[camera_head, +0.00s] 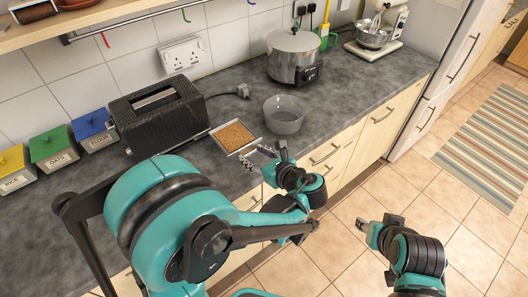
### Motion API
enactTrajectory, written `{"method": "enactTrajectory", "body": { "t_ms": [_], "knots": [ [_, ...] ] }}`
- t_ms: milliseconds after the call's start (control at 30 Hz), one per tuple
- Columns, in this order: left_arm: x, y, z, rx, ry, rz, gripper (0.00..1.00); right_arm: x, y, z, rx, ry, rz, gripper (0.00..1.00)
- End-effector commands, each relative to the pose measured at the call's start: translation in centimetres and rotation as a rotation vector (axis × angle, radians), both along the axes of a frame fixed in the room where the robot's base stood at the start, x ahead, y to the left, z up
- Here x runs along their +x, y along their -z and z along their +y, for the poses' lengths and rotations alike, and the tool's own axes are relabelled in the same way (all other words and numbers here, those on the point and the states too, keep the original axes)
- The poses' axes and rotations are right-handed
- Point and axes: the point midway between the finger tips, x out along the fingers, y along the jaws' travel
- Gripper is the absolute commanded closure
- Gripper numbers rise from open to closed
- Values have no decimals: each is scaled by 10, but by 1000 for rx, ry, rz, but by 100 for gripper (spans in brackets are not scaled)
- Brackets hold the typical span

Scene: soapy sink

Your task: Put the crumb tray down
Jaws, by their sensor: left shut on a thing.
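The crumb tray (216,133) is a shallow metal tray filled with brown crumbs. It is over the dark counter, just right of the black toaster (160,114), close to the counter's front edge. My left gripper (257,153) is shut on the near right side of the crumb tray. I cannot tell whether the tray's underside touches the counter. My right gripper (367,229) is over the tiled floor, away from the counter, and holds nothing that I can see. Its fingers are too small to tell open from shut.
A grey bowl (284,115) stands right of the tray, with a slow cooker (294,57) behind it. The toaster's plug (242,91) lies on the counter behind the tray. Labelled canisters (54,149) stand at left. The counter (345,92) is clear right of the bowl.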

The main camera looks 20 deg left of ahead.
Motion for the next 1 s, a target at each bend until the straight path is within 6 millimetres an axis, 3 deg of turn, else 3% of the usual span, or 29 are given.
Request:
{"method": "enactTrajectory", "body": {
  "t_ms": [400,767,800,867,1000],
  "knots": [
    [0,49,0,1,1,0,80,0,25,0,0,0,0,60],
    [0,52,0,0,1,0,80,0,27,0,0,0,0,60],
    [0,51,0,0,1,0,47,0,27,0,0,0,0,60],
    [0,51,0,0,1,0,32,0,26,0,0,0,0,60],
    [0,50,0,0,1,0,32,0,26,0,0,0,0,60]
  ]
}}
